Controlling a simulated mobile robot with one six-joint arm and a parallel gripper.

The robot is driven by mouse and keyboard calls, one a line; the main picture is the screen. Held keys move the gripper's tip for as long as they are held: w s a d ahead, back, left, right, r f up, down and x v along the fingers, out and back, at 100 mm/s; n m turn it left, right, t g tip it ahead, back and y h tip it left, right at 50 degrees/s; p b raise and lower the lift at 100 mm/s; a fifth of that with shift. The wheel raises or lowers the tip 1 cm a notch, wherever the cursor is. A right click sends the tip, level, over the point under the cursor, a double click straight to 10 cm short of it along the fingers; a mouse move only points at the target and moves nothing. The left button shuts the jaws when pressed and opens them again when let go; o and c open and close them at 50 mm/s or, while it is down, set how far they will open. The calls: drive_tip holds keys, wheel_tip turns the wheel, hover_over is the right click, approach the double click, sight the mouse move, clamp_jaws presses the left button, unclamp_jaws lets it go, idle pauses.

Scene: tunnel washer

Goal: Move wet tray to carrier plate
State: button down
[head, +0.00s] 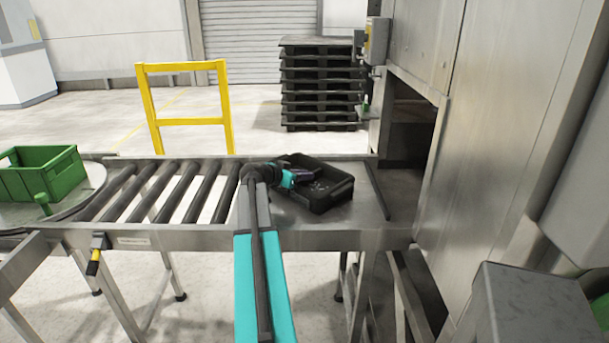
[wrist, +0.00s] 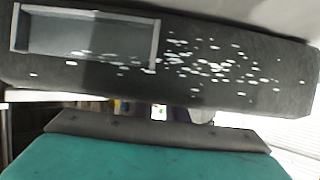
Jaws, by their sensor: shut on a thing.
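The wet tray (head: 342,195) is a dark grey open box at the right end of the conveyor, turned at an angle. In the wrist view its dark wall (wrist: 220,65) fills the upper part, with pale water drops and a light-framed label panel. My gripper (head: 293,176) is shut on the tray at its left side; its fingertips are partly hidden. I cannot tell whether the tray touches the surface below. A round metal plate (head: 14,218), possibly the carrier plate, is at the far left.
A green crate (head: 45,175) and a green peg stand on the round plate. Conveyor rollers (head: 170,190) between plate and tray are bare. The washer opening (head: 405,150) is right of the tray. A yellow barrier (head: 185,121) and stacked pallets (head: 320,85) stand behind.

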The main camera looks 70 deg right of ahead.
drive_tip(key=shift+f, duration=0.15)
drive_tip(key=c, duration=1.8)
unclamp_jaws()
drive_tip(key=shift+o, duration=0.2)
drive_tip(key=shift+w+a, duration=0.1)
drive_tip(key=shift+a, duration=0.2)
drive_tip(key=b+v, duration=0.3)
drive_tip(key=v, duration=0.8)
drive_tip(key=shift+a, duration=0.2)
